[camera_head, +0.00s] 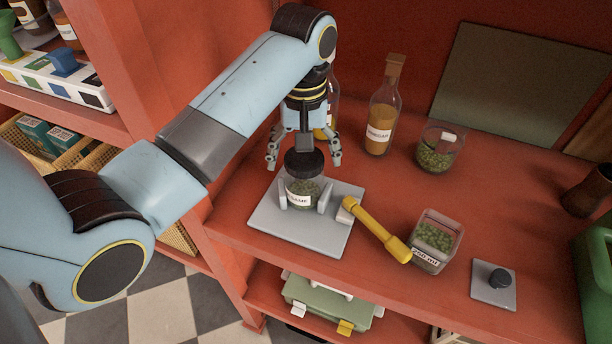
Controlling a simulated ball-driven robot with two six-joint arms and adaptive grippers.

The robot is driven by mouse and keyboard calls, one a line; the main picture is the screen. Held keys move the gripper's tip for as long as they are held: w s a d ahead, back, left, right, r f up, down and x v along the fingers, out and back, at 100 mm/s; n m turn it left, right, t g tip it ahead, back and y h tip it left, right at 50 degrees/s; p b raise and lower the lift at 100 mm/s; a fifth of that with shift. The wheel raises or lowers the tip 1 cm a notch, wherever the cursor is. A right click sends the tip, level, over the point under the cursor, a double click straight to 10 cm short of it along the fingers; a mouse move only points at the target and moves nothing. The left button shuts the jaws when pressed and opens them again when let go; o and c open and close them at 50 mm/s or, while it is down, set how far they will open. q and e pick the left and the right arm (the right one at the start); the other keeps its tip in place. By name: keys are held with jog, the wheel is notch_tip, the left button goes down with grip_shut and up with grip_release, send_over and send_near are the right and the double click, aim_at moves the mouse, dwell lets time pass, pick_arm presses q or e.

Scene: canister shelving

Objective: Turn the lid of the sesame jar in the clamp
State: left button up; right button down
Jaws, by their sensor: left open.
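The sesame jar (304,190) stands upright in the clamp (277,229), between its grey jaws on a flat grey plate. The jar holds green contents, and its label is partly hidden by a clamp jaw. Its dark lid (304,163) sits on top. The clamp's yellow lever (376,230) extends to the right and forward. My left gripper (304,158) is open above and just behind the lid, its fingers spread to either side. I cannot tell whether a finger touches the lid. My right gripper is not in view.
A vinegar bottle (382,112) and a glass jar of green contents (436,152) stand behind to the right. A square container (435,241) stands close to the lever's end. A small plate with a dark knob (494,283) lies near the front edge. A green crate (598,262) is far right.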

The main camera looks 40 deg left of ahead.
pick_arm(q)
jog(key=m, duration=1)
jog(key=shift+m, duration=0.4)
jog(key=m, duration=1.1)
jog(key=c, duration=1.5)
